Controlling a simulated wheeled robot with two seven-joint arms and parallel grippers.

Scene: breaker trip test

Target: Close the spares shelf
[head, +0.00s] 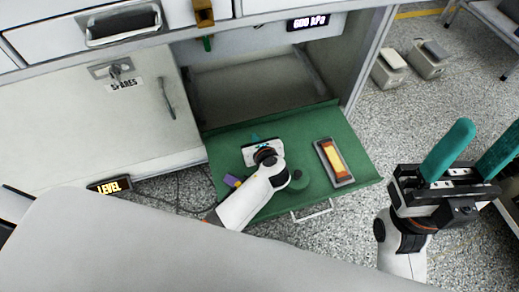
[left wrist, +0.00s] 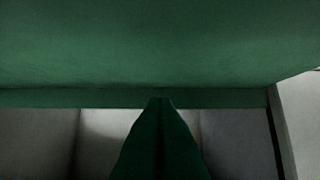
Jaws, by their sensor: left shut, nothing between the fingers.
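The spares shelf (head: 222,150) is a green tray pulled out of the lower cabinet, with a pale bar handle (head: 313,212) at its front. My left gripper (head: 254,138) is over the shelf, seen from behind with its fingers mostly hidden. In the left wrist view its fingers (left wrist: 160,103) are together and empty, close to a green surface (left wrist: 160,45) and a green edge strip; whether they touch is unclear. My right gripper (head: 472,148), with teal fingers spread apart, is at the right, clear of the shelf.
An orange and yellow piece in a grey holder (head: 334,162) lies on the shelf. A purple and yellow item (head: 232,181) lies near its left side. The SPARES cabinet front (head: 85,130) stands at left. Two grey boxes (head: 388,69) are on the speckled floor at upper right.

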